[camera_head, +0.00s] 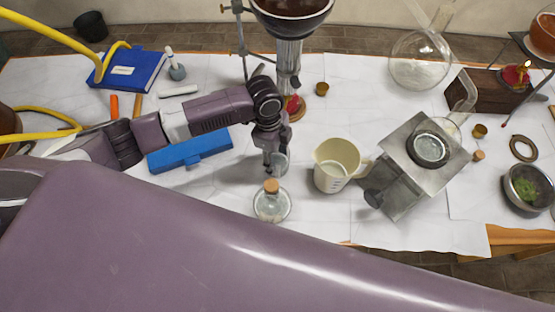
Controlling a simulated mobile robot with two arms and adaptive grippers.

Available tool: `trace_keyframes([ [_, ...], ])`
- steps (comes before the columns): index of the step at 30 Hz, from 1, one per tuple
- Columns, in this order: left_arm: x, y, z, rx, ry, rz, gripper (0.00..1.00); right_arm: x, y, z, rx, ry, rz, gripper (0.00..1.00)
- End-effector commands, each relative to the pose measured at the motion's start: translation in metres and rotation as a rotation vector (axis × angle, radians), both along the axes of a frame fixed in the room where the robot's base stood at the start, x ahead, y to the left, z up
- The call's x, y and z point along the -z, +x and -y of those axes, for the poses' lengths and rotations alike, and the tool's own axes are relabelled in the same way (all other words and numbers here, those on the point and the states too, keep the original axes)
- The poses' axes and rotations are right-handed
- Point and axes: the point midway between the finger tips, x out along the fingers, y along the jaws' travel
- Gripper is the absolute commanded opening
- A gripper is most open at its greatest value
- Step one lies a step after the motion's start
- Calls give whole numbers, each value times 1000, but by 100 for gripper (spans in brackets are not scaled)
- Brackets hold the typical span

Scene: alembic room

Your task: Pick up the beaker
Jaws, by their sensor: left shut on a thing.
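My left gripper (271,163) reaches in from the left over the middle of the table, pointing down. Its fingers are shut on a small clear glass beaker (281,163), which is partly hidden behind them. I cannot tell whether the beaker touches the table. Just in front of the gripper stands a round glass flask (272,204) with a cork stopper. To the right of the gripper, apart from it, stands a cream jug (336,165) with a handle. My right gripper is not in view.
A blue case (190,151) lies under my left arm. A metal stand with a dark bowl (290,12) rises behind the gripper. A square metal device (425,150) and a large glass retort (419,70) stand at right. Bare papers (225,190) lie left of the corked flask.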

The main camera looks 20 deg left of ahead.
Motion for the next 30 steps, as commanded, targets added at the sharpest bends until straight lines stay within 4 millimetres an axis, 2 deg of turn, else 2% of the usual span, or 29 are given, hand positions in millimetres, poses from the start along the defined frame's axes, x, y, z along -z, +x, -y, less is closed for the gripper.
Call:
trace_keyframes([
  [3,-1,0,0,0,-1,1,19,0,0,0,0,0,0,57],
  [17,-6,1,1,0,-2,2,19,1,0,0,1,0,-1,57],
  [23,-19,1,1,1,-3,3,19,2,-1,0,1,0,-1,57],
  [30,-46,2,1,1,-3,4,19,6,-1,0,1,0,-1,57],
])
